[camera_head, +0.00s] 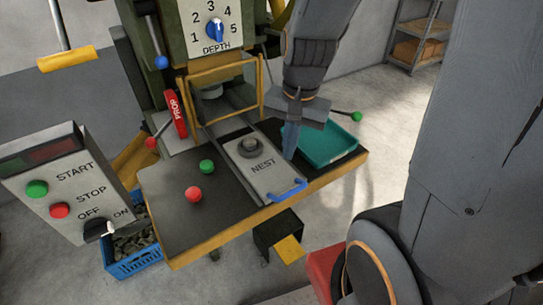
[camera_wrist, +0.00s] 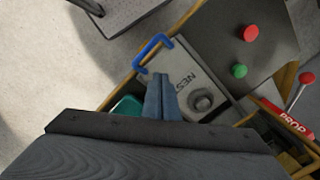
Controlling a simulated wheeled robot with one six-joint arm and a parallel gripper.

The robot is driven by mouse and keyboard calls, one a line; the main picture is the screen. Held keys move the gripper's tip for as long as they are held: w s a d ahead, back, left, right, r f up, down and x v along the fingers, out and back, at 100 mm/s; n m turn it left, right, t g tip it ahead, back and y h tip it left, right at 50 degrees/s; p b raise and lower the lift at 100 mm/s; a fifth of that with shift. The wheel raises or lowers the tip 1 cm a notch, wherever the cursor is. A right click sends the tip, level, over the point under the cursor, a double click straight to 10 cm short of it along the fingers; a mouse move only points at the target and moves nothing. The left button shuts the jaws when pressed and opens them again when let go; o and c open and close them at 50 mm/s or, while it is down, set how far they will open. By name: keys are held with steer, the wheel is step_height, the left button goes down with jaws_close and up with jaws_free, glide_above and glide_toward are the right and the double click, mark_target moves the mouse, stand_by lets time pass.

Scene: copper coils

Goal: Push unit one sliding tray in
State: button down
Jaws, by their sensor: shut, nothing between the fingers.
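The sliding tray (camera_head: 250,164) is a pale grey plate marked NEST with a round grey part on it. It lies in a dark channel on the machine's table, and its blue handle (camera_head: 287,190) is at the table's front edge. My gripper (camera_head: 289,156) is shut and empty, pointing down beside the tray's right edge, behind the handle. In the wrist view the shut blue fingers (camera_wrist: 161,78) overlap the tray (camera_wrist: 190,85), close to the blue handle (camera_wrist: 152,48). I cannot tell whether the fingers touch the tray.
A teal bin (camera_head: 328,143) is right of the tray. Green (camera_head: 207,166) and red (camera_head: 194,194) buttons are left of it. A yellow frame (camera_head: 228,88) and the red PROP lever (camera_head: 175,115) stand behind. A control box (camera_head: 68,185) is at left. Open floor lies right of the table.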

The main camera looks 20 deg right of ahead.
steer(key=w+d+f+m, duration=0.2)
steer(key=w+m, duration=0.3)
steer(key=m, duration=0.5)
steer(key=m+t+y+b, duration=0.1)
steer(key=m+b, duration=0.3)
steer(key=m, duration=0.6)
glide_toward(266, 154)
steer(key=f, duration=0.2)
steer(key=s+d+f, duration=0.1)
steer(key=f, duration=0.1)
steer(key=s+f, duration=0.1)
steer(key=f, duration=0.1)
steer(key=shift+s+d, duration=0.1)
steer(key=shift+d, duration=0.3)
steer(key=shift+w+a+p, duration=0.55)
steer(key=shift+w+a, duration=0.55)
steer(key=shift+w, duration=0.05)
steer(key=shift+w+a, duration=0.3)
steer(key=shift+w, duration=0.05)
steer(key=shift+w, duration=0.1)
